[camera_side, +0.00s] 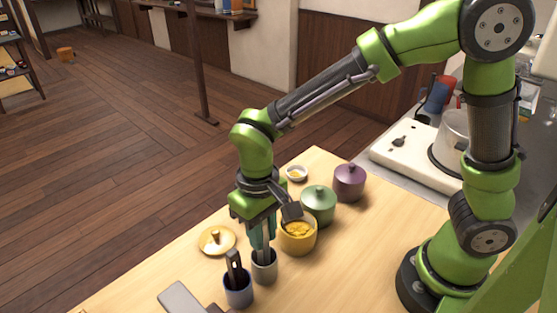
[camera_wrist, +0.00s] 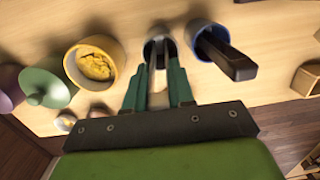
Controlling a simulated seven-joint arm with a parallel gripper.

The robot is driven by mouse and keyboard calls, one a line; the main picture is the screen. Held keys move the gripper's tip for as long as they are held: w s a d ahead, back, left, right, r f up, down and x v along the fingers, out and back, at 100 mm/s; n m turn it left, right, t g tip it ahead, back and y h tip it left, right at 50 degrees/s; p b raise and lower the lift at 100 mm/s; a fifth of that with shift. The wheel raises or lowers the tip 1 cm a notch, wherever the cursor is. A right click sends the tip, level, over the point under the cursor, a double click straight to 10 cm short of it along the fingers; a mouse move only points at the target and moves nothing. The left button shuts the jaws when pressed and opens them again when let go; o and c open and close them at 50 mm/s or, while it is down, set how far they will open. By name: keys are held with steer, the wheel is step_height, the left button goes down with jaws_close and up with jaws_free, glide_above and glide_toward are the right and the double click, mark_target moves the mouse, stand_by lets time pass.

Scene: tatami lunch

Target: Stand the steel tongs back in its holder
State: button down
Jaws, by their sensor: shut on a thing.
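My gripper (camera_side: 262,243) points down over the table and is shut on the steel tongs (camera_side: 267,239). The tongs are upright, and their lower end reaches into the mouth of the grey cup-shaped holder (camera_side: 264,271). In the wrist view the green fingers (camera_wrist: 160,82) sit on either side of the tongs (camera_wrist: 158,62), in line with the grey holder (camera_wrist: 150,50). How deep the tongs sit, and whether they touch the bottom, is hidden by the holder's wall.
A blue-rimmed cup (camera_side: 239,294) with a dark utensil (camera_side: 234,268) stands close beside the holder. A yellow pot (camera_side: 298,246) with yellow food, a green lidded pot (camera_side: 319,208) and a purple lidded pot (camera_side: 349,184) stand behind.

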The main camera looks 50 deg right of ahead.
steer(key=shift+f, duration=0.2)
steer(key=shift+f, duration=0.3)
stand_by(0.3)
steer(key=shift+c, duration=1.6)
jaws_free()
steer(key=shift+r, duration=3.55)
